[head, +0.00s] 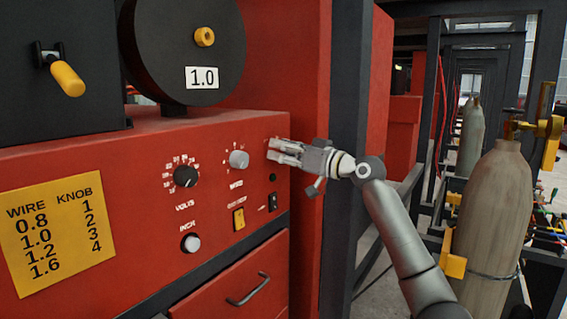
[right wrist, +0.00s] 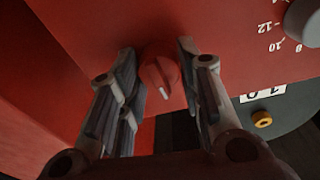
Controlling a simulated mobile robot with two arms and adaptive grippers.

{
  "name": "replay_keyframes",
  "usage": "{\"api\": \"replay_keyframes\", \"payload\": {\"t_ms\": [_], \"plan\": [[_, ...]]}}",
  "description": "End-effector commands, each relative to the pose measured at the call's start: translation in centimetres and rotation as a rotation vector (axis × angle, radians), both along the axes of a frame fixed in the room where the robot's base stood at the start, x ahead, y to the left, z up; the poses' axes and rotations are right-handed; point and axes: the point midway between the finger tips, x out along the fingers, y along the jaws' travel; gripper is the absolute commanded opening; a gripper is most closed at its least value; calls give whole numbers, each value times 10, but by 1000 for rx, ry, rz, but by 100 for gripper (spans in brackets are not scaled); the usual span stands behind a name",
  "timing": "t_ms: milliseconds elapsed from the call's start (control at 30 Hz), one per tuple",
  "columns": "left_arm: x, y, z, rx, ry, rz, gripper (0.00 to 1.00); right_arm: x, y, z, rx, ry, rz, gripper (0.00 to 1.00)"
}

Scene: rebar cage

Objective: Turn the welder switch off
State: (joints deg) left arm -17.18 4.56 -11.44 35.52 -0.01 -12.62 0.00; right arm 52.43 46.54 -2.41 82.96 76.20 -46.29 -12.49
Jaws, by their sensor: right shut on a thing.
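The welder (head: 130,190) is a red box with a control panel facing me in the head view. The welder switch (right wrist: 158,72) is a round red knob with a white pointer line, seen in the right wrist view between my fingers. My right gripper (head: 277,150) is at the panel's upper right, and its fingers cover most of the switch in the head view. In the right wrist view, my right gripper (right wrist: 157,52) has one finger on each side of the switch and is shut on it. My left gripper is out of view.
Left of my gripper are a grey knob (head: 239,159) and the black volts knob (head: 186,176). Below are a yellow switch (head: 239,217) and a small black rocker (head: 273,201). A dark post (head: 345,150) stands close behind my right arm. A gas cylinder (head: 490,215) stands at right.

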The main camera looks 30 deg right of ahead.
Motion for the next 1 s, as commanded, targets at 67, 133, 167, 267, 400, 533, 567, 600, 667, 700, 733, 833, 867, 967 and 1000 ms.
{"api": "replay_keyframes", "payload": {"t_ms": [67, 133, 167, 267, 400, 533, 567, 600, 667, 700, 733, 833, 867, 967, 1000], "plan": [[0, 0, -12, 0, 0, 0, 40, 0, -1, -4, -65, -29, -1, 9], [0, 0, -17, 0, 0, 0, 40, 0, -1, -3, -127, -55, -1, 9], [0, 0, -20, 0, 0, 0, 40, 0, -1, -3, -154, -65, -1, 9], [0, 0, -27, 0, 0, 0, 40, 0, -1, -3, -240, -103, -1, 9], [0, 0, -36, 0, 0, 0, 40, 0, -1, -2, -359, -152, -2, 9], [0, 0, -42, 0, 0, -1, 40, 0, -1, -2, -460, -193, -1, 9], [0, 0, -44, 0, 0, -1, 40, 0, -1, -2, -481, -203, -1, 9], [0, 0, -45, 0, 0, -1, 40, 0, -1, -2, -508, -213, -1, 9], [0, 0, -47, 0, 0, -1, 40, 0, -1, -2, -547, -229, -1, 9], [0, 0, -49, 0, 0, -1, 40, 0, -1, -2, -571, -239, -1, 9], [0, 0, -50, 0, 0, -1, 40, 0, -1, -1, -587, -245, -1, 9], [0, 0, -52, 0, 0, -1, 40, 0, -1, -1, -635, -264, -1, 9], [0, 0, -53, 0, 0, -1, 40, 0, -1, -1, -647, -269, -1, 9], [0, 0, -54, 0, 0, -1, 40, 0, -1, -1, -678, -282, -1, 9], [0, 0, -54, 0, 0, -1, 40, 0, -1, -1, -689, -286, -1, 9]]}}
